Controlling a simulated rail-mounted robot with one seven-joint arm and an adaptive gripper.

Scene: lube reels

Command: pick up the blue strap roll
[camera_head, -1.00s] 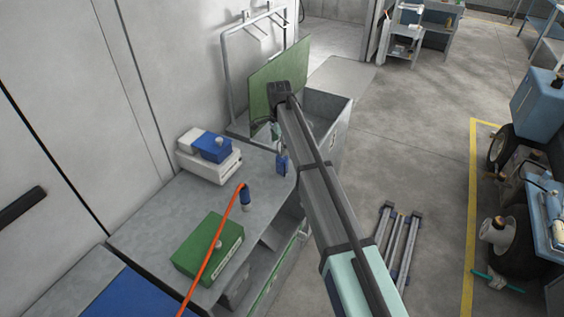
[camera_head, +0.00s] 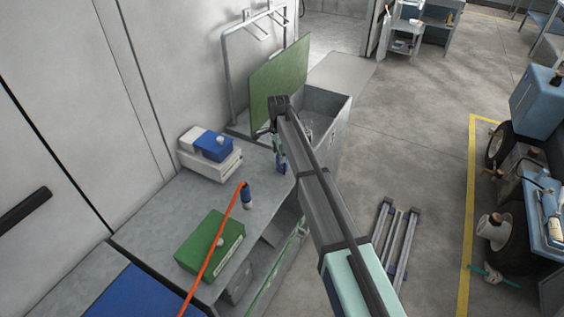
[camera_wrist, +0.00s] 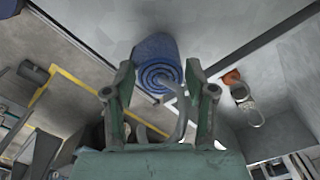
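The blue strap roll (camera_wrist: 158,65) shows its coiled spiral end in the wrist view, on the grey bench top. It lies just past and between the fingertips, with a gap on each side. In the head view the roll (camera_head: 282,163) shows as a small blue patch at the bench's right edge, partly hidden by my arm. My gripper (camera_wrist: 160,72) is open and empty, with its two green fingers spread. In the head view my gripper (camera_head: 277,144) is just above the roll, small and partly covered by my arm.
On the bench (camera_head: 180,222) stand a green box (camera_head: 210,246), a white box with a blue top (camera_head: 211,150) and an orange hose (camera_head: 222,235) with a blue end. A grey bin (camera_head: 327,108) with a green panel (camera_head: 278,80) stands behind. Rails (camera_head: 398,235) lie on the floor.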

